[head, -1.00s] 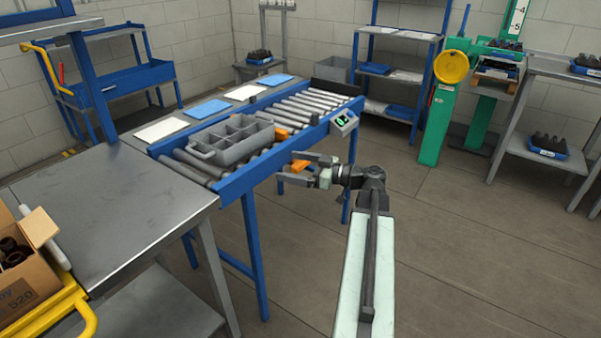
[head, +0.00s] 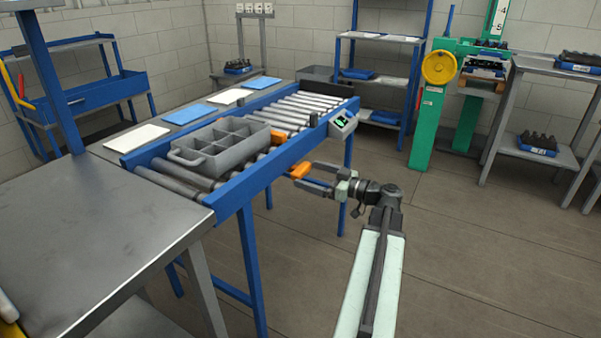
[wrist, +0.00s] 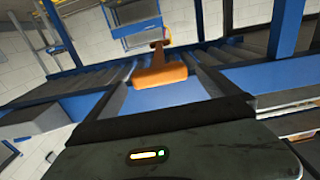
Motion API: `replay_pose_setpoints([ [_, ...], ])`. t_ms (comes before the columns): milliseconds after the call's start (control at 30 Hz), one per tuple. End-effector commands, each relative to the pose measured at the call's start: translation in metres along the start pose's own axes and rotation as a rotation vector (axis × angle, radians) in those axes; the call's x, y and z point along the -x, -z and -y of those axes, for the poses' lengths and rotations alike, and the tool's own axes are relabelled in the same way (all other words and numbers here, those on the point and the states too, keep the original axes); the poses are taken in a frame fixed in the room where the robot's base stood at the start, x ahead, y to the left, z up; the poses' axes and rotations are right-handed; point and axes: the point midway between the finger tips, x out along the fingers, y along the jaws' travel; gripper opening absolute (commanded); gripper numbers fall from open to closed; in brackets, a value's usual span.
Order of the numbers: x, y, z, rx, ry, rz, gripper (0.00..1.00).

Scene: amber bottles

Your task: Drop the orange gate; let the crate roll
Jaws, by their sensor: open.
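The orange gate (head: 277,137) shows as a small orange block among the rollers, at the right end of the grey divided crate (head: 190,158). Its orange handle (head: 300,170) sticks out beyond the blue side rail, on the near side. My gripper (head: 304,175) is open at the handle, its fingers pointing left toward the rail.
A control box (head: 344,121) with a green display sits on the near rail. A steel table (head: 90,240) adjoins at the left. The floor at right is open.

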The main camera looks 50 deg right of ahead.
Motion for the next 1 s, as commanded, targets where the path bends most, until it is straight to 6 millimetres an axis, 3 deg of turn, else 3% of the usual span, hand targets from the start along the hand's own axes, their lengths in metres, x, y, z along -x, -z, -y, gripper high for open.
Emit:
replay_pose_setpoints([
  [100,-0.022,0.000,-0.001,0.000,0.000,0.000,1.00],
  [233,-0.038,0.000,-0.002,0.000,-0.002,0.000,1.00],
  [567,-0.043,0.000,-0.003,0.000,-0.005,0.000,1.00],
  [900,-0.043,0.000,-0.003,0.000,-0.005,0.000,0.09],
  [1000,-0.043,-0.003,-0.003,0.000,-0.006,0.000,0.09],
])
